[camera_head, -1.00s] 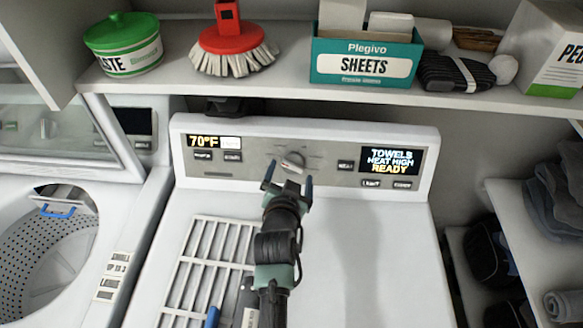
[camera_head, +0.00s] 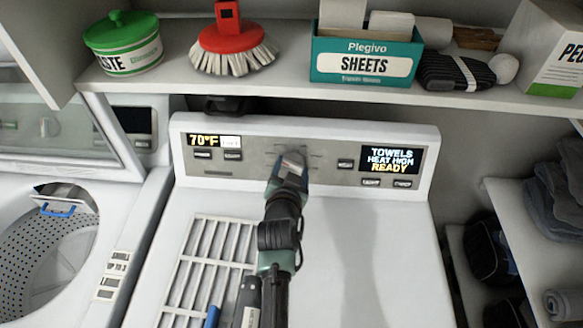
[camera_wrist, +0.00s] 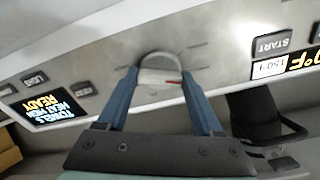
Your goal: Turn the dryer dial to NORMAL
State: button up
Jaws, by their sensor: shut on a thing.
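The dryer's control panel (camera_head: 325,157) runs along the back of the white dryer top. Its display (camera_head: 390,161) reads TOWELS, HEAT HIGH, READY. The round silver dial (camera_wrist: 160,70) sits mid-panel, with a red mark on its right side in the wrist view. My gripper (camera_head: 290,163) is at the panel, shut on the dial, with one blue finger on each side of it. In the head view my gripper mostly hides the dial. The labels around the dial are too small and blurred to read.
A shelf (camera_head: 290,88) overhangs the panel, holding a teal SHEETS box (camera_head: 365,60), a red brush (camera_head: 232,40) and a green-lidded tin (camera_head: 122,45). A white rack (camera_head: 205,265) lies on the dryer top. An open washer (camera_head: 50,240) stands at left.

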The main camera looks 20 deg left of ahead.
jog(key=shift+c, duration=1.4)
jog(key=shift+n, duration=0.3)
jog(key=n, duration=0.4)
jog(key=shift+n+y+p, duration=0.4)
jog(key=shift+n, duration=1.9)
jog(key=o, duration=1.4)
jog(key=shift+c, duration=0.2)
